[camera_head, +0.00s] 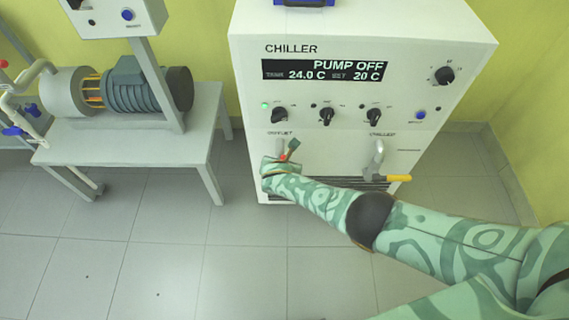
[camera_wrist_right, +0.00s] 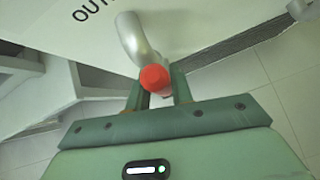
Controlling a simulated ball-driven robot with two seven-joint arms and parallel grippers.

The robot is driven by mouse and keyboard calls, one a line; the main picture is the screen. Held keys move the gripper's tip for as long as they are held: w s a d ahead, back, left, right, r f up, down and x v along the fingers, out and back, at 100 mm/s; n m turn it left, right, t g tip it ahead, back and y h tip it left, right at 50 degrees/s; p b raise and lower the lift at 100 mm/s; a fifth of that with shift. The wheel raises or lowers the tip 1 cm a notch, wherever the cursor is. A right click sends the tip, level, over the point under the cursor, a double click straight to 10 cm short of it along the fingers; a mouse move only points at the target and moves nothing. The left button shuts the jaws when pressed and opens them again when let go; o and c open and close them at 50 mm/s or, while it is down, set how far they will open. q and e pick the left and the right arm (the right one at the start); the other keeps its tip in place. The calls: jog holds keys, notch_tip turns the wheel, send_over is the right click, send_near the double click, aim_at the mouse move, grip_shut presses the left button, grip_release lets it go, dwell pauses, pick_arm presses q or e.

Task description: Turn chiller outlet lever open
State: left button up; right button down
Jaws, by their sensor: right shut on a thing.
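The white chiller (camera_head: 330,60) stands ahead of me, and its display reads PUMP OFF. My right gripper (camera_head: 287,152) is at its left-hand port, under a partly covered label. In the right wrist view, the letters "OUT" show beside a curved silver pipe (camera_wrist_right: 132,38) with a red round part (camera_wrist_right: 155,78) at its end. The fingers of my right gripper (camera_wrist_right: 158,92) are on both sides just below the red part, shut on the outlet lever. The lever itself is mostly hidden between the fingers, so its angle cannot be told. My left gripper is out of view.
A second silver port (camera_head: 377,158) with a yellow lever (camera_head: 398,178) pointing right is close to my right forearm. Black knobs (camera_head: 326,116) line the chiller front. A pump (camera_head: 140,88) sits on a white table at left. The tiled floor is clear.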

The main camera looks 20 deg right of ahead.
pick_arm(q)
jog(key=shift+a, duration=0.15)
pick_arm(e)
jog(key=shift+a, duration=0.2)
jog(key=c, duration=1.2)
grip_release()
jog(key=shift+w, duration=0.1)
jog(key=shift+c, duration=0.2)
pick_arm(q)
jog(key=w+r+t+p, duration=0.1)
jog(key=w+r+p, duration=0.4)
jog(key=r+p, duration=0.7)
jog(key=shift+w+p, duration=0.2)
jog(key=shift+p, duration=0.45)
pick_arm(e)
jog(key=v, duration=1.6)
jog(key=shift+a, duration=0.4)
